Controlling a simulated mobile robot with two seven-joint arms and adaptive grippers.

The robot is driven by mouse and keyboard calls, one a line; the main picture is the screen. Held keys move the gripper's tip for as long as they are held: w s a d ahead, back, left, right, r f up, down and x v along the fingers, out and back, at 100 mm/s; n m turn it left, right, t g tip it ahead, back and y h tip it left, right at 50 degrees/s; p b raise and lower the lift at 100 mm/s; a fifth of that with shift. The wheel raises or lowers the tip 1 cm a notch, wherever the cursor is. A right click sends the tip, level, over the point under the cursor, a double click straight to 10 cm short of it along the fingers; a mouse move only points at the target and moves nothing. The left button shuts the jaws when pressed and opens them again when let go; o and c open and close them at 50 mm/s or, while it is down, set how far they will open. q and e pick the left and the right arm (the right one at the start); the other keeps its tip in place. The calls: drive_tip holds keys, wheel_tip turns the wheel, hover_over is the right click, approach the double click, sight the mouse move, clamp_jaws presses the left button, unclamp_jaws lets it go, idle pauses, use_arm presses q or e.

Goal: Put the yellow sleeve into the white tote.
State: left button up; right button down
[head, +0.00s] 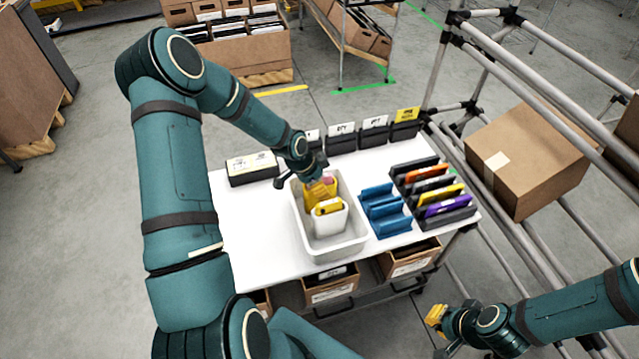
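A slim yellow sleeve (440,197) stands tilted in the black slotted rack (455,216) on the right of the white table, between dark and purple ones. The white tote (338,250) stands at the table's middle. In it are a white container with a yellow top (329,218) and a yellow item with a pink part behind it. My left gripper (302,178) is over the tote's back left rim, its dark fingers apart; contact with the yellow item is unclear. My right gripper (443,334) is low at the bottom right, away from the table, with a yellow patch at its tip; its grip is unclear.
A blue rack (383,212) stands between the tote and the black rack. Black labelled bins (374,131) line the table's back edge. A box with a pale top (252,165) is at back left. A metal frame with a carton (528,156) is at right. The table's front left is clear.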

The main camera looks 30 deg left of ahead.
use_arm(q)
drive_tip(key=shift+r, duration=0.15)
drive_tip(key=p+v, duration=0.2)
drive_tip(key=v, duration=1)
drive_tip(key=shift+p, duration=0.35)
drive_tip(key=shift+s+d, duration=0.1)
